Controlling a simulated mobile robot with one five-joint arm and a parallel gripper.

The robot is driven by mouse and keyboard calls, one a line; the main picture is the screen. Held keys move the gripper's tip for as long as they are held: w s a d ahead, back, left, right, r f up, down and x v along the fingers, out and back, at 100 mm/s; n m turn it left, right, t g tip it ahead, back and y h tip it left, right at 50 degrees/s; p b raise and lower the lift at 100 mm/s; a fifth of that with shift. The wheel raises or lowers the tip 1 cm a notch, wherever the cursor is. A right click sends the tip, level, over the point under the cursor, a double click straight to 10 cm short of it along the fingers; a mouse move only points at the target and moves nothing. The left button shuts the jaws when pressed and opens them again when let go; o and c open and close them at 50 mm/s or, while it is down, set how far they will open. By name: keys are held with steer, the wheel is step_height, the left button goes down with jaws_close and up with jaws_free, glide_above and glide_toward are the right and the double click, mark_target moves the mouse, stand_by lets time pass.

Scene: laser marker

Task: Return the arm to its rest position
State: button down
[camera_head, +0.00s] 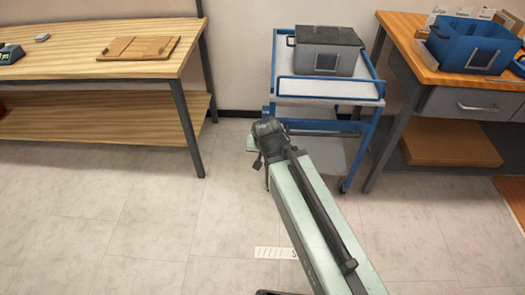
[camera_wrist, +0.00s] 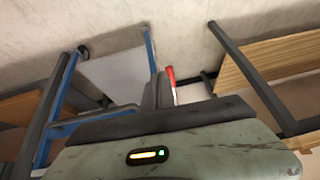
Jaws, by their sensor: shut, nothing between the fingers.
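My arm reaches forward from the bottom right of the head view, over open floor and in front of the blue cart. My gripper (camera_head: 258,162) is at its far end, small and partly hidden behind the dark wrist. In the wrist view my gripper (camera_wrist: 164,90) shows as dark fingers close together with a red strip beside them. It is shut, and I see nothing held in it.
A blue cart (camera_head: 330,88) carrying a grey lidded box (camera_head: 322,58) stands just beyond my arm. A wooden table (camera_head: 75,65) is at the left. A workbench (camera_head: 405,45) with a blue bin (camera_head: 455,52) is at the right. The floor (camera_head: 130,225) at left is clear.

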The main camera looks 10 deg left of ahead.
steer(key=shift+s+a, duration=0.1)
steer(key=shift+a, duration=0.15)
steer(key=w+d+m+h, duration=0.2)
steer(key=w+d+m, duration=0.15)
steer(key=d, duration=1.55)
steer(key=s+d+f+n+g, duration=0.2)
steer(key=s+d+f+g, duration=0.1)
steer(key=s+d+g, duration=0.45)
step_height(320, 180, up, 24)
steer(key=s+t+p, duration=0.1)
steer(key=t+p, duration=0.1)
steer(key=p, duration=2.1)
steer(key=shift+d+y+p, duration=0.25)
steer(key=shift+y+p, duration=0.05)
steer(key=shift+p, duration=0.1)
steer(key=shift+f, duration=0.1)
